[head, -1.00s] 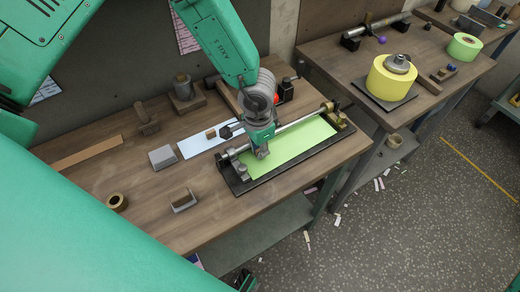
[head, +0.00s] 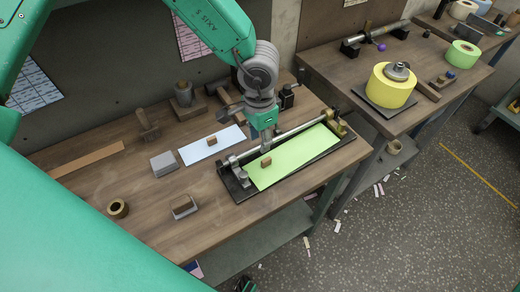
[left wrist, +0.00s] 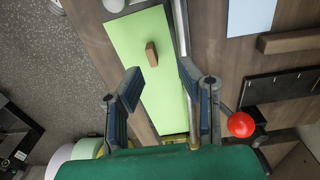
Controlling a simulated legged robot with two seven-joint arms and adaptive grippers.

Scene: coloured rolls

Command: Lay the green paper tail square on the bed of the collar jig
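The green paper tail (head: 300,160) lies flat along the dark bed of the collar jig (head: 236,190), its long edges looking roughly parallel to the bed. A steel bar (head: 300,127) runs along the jig's back side. A small brown block (head: 266,161) rests on the paper near its left end; it also shows in the left wrist view (left wrist: 151,54). My left gripper (head: 266,146) is above the jig, near the bar. In the left wrist view its fingers (left wrist: 160,80) are apart and empty, with the paper beyond them. My right gripper is not in view.
A pale blue sheet (head: 225,141) with a small block lies behind the jig. A grey block (head: 164,163), a brown ring (head: 118,208) and a wood-topped block (head: 184,206) stand to the left. A yellow roll (head: 391,86) sits on the right bench.

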